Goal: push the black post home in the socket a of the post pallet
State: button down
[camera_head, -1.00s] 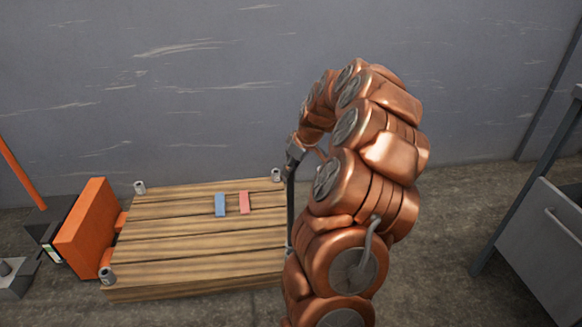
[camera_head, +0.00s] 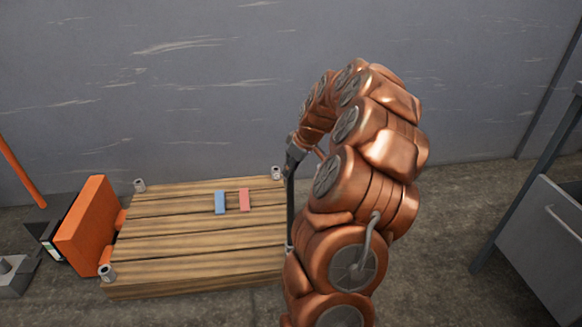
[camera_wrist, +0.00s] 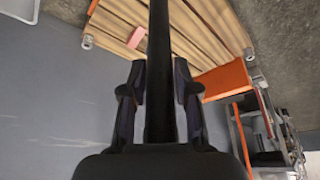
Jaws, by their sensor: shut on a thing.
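The black post (camera_head: 290,208) stands nearly upright at the right side of the wooden post pallet (camera_head: 180,262). My gripper (camera_head: 296,152) is shut on the post near its upper end. In the wrist view the post (camera_wrist: 160,70) runs between the two dark fingers of my gripper (camera_wrist: 159,90). Grey metal sockets show at the back left (camera_head: 139,186), back right (camera_head: 277,173) and front left (camera_head: 107,274) corners of the pallet. The post's lower end is by the front right corner, where my arm hides part of it. I cannot tell how deep it sits, and no socket letter is readable.
A blue block (camera_head: 220,202) and a pink block (camera_head: 244,200) lie on the pallet. An orange panel (camera_head: 88,226) stands at its left end. A grey wall (camera_head: 200,90) is behind. A grey cabinet (camera_head: 545,250) stands at the right, with bare floor before it.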

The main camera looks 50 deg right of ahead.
jog(key=shift+f+b, duration=0.6)
jog(key=shift+f, duration=1.3)
dwell(1.7)
jog(key=c, duration=0.8)
grip_release()
jog(key=v, duration=1.2)
